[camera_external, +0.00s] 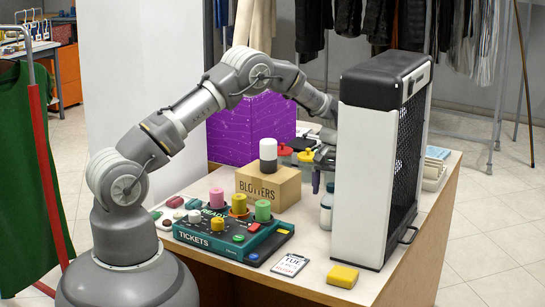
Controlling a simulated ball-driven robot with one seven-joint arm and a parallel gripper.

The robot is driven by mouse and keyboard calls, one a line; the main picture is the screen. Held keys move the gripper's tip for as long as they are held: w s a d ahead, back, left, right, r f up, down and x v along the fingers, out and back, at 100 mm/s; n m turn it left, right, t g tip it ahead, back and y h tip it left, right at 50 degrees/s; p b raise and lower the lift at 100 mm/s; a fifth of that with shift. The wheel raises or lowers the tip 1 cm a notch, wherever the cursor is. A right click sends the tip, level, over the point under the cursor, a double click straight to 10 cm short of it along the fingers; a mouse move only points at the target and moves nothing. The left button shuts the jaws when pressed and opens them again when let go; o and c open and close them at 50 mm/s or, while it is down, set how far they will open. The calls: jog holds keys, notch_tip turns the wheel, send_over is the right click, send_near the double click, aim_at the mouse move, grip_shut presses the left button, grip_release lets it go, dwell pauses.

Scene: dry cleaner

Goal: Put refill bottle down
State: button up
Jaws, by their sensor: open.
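A small bottle (326,209), pale with a grey-blue upper part, stands upright on the table close to the left side of the tall white-and-black unit, which seems to cover part of it. It looks like the refill bottle, but I see no label. My gripper (321,163) is above this bottle, beside the tall unit and partly hidden by it. It is open, and the bottle appears below it and apart from it.
The tall unit (362,175) stands close on the right. A box marked BLOTTERS (268,187) bears a white-and-black container (268,155). A ticket board (215,238) with coloured cylinders, a date card (290,264) and a yellow block (342,276) lie in front. A purple box (250,128) stands behind.

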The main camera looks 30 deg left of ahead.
notch_tip(320, 180, up, 10)
jog(key=shift+f+p, duration=0.1)
jog(key=shift+p, duration=1.15)
jog(key=w+a+r+t+h, duration=0.1)
jog(key=a+r+t, duration=0.4)
jog(key=r, duration=1.1)
jog(key=w+a+r+t+h, duration=0.15)
jog(key=a+r, duration=0.55)
jog(key=r, duration=0.8)
jog(key=s+a+r+t, duration=0.3)
jog(key=s+r, duration=0.3)
jog(key=r, duration=0.3)
jog(key=s+a+r+m+t+y, duration=0.1)
jog(key=s+a+r+t, duration=0.2)
jog(key=s+r, duration=0.3)
jog(key=s+a+r+t+y, duration=0.1)
jog(key=s+a+r+t, duration=0.2)
jog(key=r, duration=1)
jog(key=s+a, duration=0.1)
jog(key=s, duration=0.2)
jog(key=shift+s+a+m, duration=0.25)
jog(key=shift+a+m, duration=0.05)
jog(key=shift+m, duration=0.1)
jog(key=shift+y, duration=0.25)
notch_tip(320, 180, down, 3)
jog(key=b, duration=0.2)
jog(key=shift+r+b, duration=0.1)
jog(key=shift+b, duration=0.25)
